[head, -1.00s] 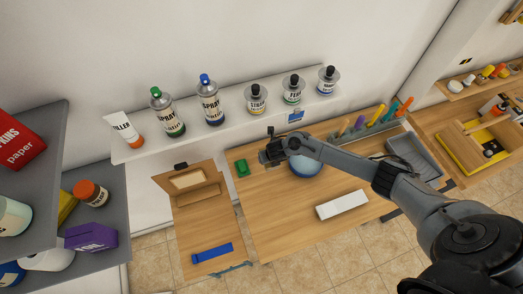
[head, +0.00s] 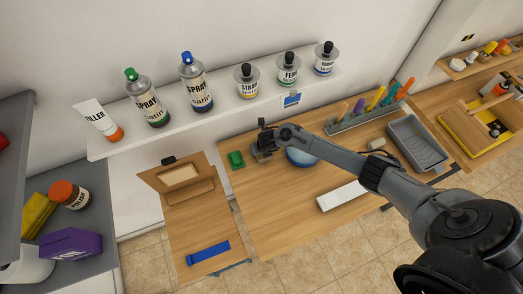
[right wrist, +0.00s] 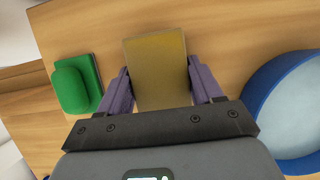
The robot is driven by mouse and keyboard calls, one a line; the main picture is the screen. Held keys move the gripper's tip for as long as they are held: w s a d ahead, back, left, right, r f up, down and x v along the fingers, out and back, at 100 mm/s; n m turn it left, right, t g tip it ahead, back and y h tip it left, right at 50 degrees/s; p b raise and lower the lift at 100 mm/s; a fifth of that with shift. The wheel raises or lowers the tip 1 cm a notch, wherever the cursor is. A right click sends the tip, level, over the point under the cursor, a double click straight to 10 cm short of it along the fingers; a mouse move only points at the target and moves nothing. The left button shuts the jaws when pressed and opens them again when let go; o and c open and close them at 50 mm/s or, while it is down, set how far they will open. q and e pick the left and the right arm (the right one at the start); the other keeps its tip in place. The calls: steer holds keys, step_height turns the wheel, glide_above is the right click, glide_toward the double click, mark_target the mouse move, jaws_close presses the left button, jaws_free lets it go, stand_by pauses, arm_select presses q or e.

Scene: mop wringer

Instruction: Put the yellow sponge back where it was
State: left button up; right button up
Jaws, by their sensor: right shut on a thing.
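My right gripper (head: 263,148) reaches in from the right over the wooden table, between a green object and a blue bowl. In the right wrist view it is shut on a dull yellow block (right wrist: 156,70), which looks like the yellow sponge. The fingers (right wrist: 155,88) grip its two sides, and its far end sticks out past them. Whether it touches the table is unclear. In the head view the sponge is small and mostly hidden by the gripper. My left gripper is not in view.
The green object (right wrist: 78,83) lies left of the gripper and the blue bowl (right wrist: 292,110) right of it. A white block (head: 341,196), a grey tray (head: 417,145) and a rack of tools (head: 365,118) are farther right. Another yellow item (head: 38,214) stands on the left shelf.

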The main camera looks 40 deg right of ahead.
steer(key=shift+w+d, duration=0.1)
steer(key=shift+w, duration=0.1)
steer(key=shift+f, duration=0.1)
steer(key=shift+f, duration=0.15)
steer(key=o, duration=1.1)
steer(key=shift+o, duration=0.2)
